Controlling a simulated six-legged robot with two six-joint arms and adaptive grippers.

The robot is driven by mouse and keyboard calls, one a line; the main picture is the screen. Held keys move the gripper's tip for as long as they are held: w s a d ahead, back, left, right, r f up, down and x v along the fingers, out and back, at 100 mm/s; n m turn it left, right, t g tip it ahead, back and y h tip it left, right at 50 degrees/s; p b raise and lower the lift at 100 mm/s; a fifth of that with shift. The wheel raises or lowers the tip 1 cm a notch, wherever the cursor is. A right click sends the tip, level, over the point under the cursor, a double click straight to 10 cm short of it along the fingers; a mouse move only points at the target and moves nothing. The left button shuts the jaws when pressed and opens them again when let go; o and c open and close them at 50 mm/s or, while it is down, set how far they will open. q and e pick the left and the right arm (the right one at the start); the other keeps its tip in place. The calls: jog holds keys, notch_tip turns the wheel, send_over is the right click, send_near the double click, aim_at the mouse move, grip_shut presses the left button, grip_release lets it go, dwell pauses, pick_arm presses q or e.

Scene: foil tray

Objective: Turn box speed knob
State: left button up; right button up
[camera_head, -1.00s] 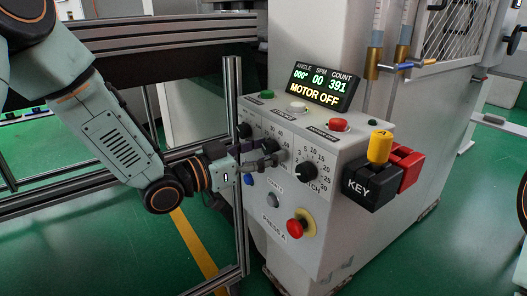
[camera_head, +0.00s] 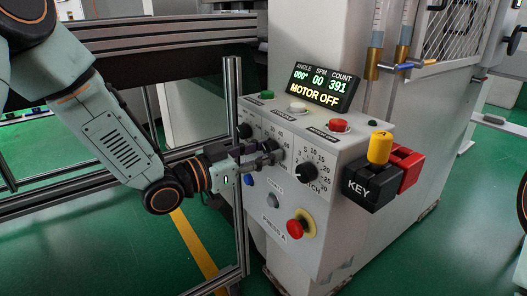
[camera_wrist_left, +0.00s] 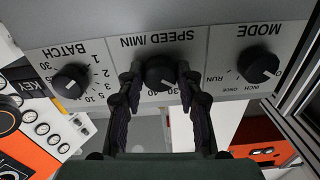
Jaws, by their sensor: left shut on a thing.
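The control box (camera_head: 345,150) stands in the middle of the head view, its knobs on the sloped front panel. The speed knob (camera_wrist_left: 160,72) is black and round, under the "SPEED /MIN" label in the left wrist view, where the picture is upside down. My left gripper (camera_head: 270,160) reaches in from the left, and its two fingers (camera_wrist_left: 158,82) close on both sides of the speed knob. In the head view the fingers partly hide this knob. The batch knob (camera_wrist_left: 71,81) and the mode knob (camera_wrist_left: 257,65) sit on either side, untouched. My right gripper is not in view.
Green, white and red buttons (camera_head: 338,125) top the box beside a display (camera_head: 323,88) reading "MOTOR OFF". A red emergency button (camera_head: 297,227) is below. A black key block (camera_head: 370,187) juts out right. A metal post (camera_head: 236,200) stands close by my left wrist.

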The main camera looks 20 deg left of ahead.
pick_arm(q)
jog(key=m, duration=0.9)
jog(key=shift+m, duration=0.3)
jog(key=m, duration=0.2)
jog(key=shift+m+b, duration=0.4)
jog(key=m+b, duration=0.2)
jog(key=m, duration=0.3)
jog(key=shift+m+b, duration=1.35)
jog(key=shift+m, duration=1.45)
jog(key=o, duration=1.1)
jog(key=shift+o, duration=0.2)
